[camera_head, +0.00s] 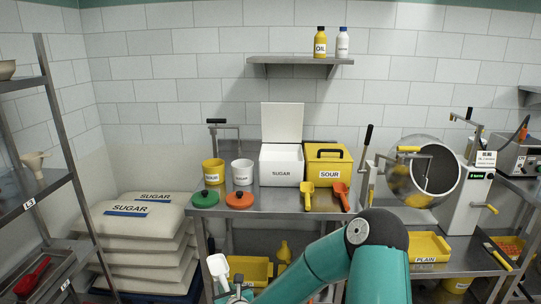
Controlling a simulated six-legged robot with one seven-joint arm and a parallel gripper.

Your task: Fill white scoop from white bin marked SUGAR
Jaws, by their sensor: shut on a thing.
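The white bin marked SUGAR (281,173) stands on the steel table, and its lid (282,122) is raised open at the back. From this angle I cannot see the sugar inside. The white scoop (218,266) is upright in front of the table, low and left of the bin. My gripper (236,293) is at the bottom edge of the picture, shut on the scoop's lower end. The fingers are small and partly cut off. The scoop is apart from the bin, and I cannot tell if it holds anything.
The steel table (262,202) also holds a yellow SOUR bin (328,170), a yellow scoop (308,196), an orange scoop (341,196), a yellow pot (213,171), a white SUGAR pot (242,172) and green and orange lids. A steel drum machine (424,174) stands right. Sugar sacks (140,215) are stacked left.

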